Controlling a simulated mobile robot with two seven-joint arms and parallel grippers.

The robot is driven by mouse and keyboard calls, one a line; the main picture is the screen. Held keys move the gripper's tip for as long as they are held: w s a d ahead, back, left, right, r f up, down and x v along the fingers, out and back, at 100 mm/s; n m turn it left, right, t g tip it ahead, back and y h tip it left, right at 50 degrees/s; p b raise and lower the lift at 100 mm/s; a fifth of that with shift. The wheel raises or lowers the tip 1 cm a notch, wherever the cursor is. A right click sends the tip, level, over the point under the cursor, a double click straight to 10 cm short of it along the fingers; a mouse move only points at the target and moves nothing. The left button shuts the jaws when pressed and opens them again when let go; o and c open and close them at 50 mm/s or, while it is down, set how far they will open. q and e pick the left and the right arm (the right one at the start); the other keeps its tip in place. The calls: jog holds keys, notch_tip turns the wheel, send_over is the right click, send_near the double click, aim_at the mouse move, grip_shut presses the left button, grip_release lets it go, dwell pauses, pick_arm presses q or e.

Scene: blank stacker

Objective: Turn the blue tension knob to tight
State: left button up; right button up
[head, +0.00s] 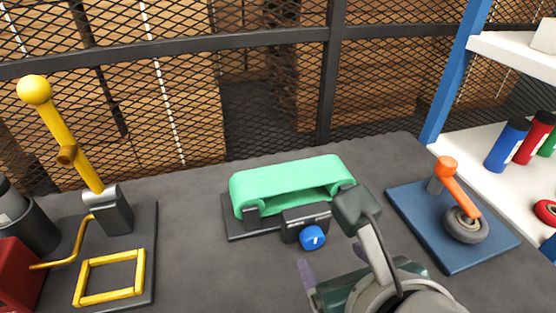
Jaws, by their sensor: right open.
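The blue tension knob (312,238) sits on the front of a dark block (291,226) below the green belt (290,178). It has a small white mark on its face, roughly upright; I cannot read a tight label. The green belt loops over a dark base. My right gripper (334,246) comes in from the bottom, just right of and in front of the knob. My left gripper is not in view.
A yellow ball-topped lever (66,140) and yellow frame (110,277) stand on a dark plate at left. A blue plate (450,255) at right carries an orange lever (456,186) and grey wheel. White shelves (477,150) hold bottles. A mesh fence (190,55) closes the back.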

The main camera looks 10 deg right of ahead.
aim_at(315, 242)
jog(key=shift+n, duration=0.3)
jog(key=b+x, duration=0.3)
jog(key=x, duration=0.6)
jog(key=shift+s, duration=0.1)
jog(key=shift+w+f, duration=0.4)
jog(key=shift+w, duration=0.05)
grip_shut()
